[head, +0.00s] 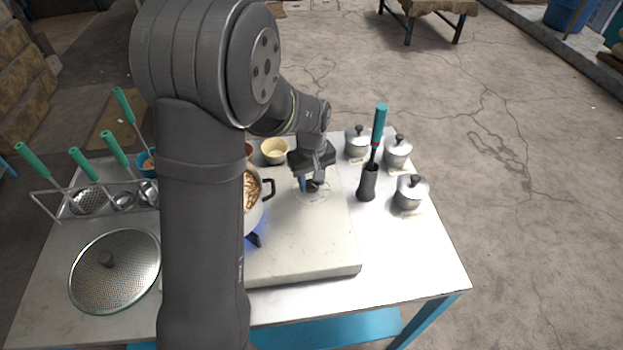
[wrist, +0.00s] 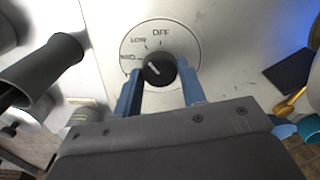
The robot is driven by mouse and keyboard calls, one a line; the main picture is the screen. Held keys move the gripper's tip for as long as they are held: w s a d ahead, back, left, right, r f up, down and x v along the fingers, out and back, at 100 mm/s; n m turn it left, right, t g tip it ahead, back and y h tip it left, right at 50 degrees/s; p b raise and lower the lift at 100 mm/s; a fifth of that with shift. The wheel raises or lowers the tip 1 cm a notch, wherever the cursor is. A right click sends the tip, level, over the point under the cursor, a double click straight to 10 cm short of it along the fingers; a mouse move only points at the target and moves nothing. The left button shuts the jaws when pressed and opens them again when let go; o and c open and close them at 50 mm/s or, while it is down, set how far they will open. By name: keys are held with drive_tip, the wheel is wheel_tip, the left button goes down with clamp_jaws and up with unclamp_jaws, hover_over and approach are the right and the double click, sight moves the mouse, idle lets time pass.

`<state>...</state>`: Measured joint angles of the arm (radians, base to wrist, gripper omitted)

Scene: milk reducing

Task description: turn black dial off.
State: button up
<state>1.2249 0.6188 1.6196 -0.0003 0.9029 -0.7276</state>
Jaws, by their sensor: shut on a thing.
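The black dial (wrist: 160,69) stands on a round white plate marked OFF, LOW and MED in the wrist view. Its white mark points up and left, toward the LOW and MED side and away from OFF; the exact setting is hard to tell. My gripper (wrist: 160,74) has its blue fingers on both sides of the dial and is shut on it. In the head view my gripper (head: 313,184) points down at the dial plate on the right part of the pale stove slab (head: 305,255); the dial is mostly hidden there.
A pot (head: 257,215) with brown food sits over a blue flame, left of my gripper and partly behind my arm. A dark holder (head: 367,184) with a teal-handled tool and several small lidded pots (head: 409,190) stand to the right. A strainer lid (head: 115,280) lies at left.

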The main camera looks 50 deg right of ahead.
sight(312, 184)
drive_tip(key=m, duration=0.3)
drive_tip(key=shift+m, duration=2.3)
drive_tip(key=o, duration=1)
drive_tip(key=shift+r, duration=0.1)
wheel_tip(312, 184, up, 17)
drive_tip(key=shift+r, duration=0.15)
